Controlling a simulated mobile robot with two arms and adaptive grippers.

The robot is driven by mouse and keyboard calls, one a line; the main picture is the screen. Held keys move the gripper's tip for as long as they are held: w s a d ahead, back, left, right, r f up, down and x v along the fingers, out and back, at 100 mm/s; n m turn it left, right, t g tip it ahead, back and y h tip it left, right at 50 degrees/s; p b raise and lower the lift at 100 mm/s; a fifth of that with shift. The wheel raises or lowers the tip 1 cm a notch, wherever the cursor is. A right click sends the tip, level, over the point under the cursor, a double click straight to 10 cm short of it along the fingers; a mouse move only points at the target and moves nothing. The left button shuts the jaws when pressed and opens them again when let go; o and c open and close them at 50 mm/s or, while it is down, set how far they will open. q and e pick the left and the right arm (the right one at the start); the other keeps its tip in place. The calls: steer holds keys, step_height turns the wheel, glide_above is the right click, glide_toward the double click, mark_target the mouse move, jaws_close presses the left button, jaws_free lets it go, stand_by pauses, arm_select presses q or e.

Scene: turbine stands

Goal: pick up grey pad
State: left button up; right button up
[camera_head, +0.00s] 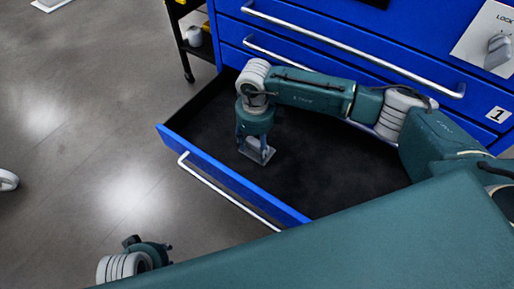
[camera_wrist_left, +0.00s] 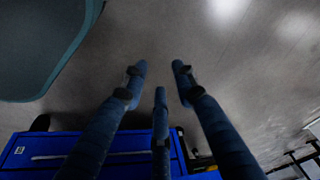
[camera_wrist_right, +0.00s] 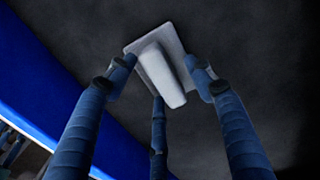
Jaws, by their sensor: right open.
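The grey pad (camera_head: 262,154) lies on the dark floor of the open blue drawer, towards the drawer's left end in the head view. In the right wrist view the grey pad (camera_wrist_right: 180,42) shows as a flat plate with a raised lighter block on it. My right gripper (camera_head: 254,143) points down into the drawer, directly over the pad. In the right wrist view my right gripper (camera_wrist_right: 160,75) is open, with its fingers spread around the raised block. Contact cannot be told. My left gripper (camera_head: 150,247) is away from the drawer, and its fingers (camera_wrist_left: 158,78) are apart and empty.
The open drawer (camera_head: 226,185) has a blue front with a long metal handle (camera_head: 225,190). The blue cabinet (camera_head: 330,30) with closed drawers stands behind it. A dark cart (camera_head: 186,45) stands at the back left. The grey floor (camera_head: 90,130) at left is mostly clear.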

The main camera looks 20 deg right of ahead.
mark_target(256, 144)
jaws_close()
steer(key=shift+r, duration=0.15)
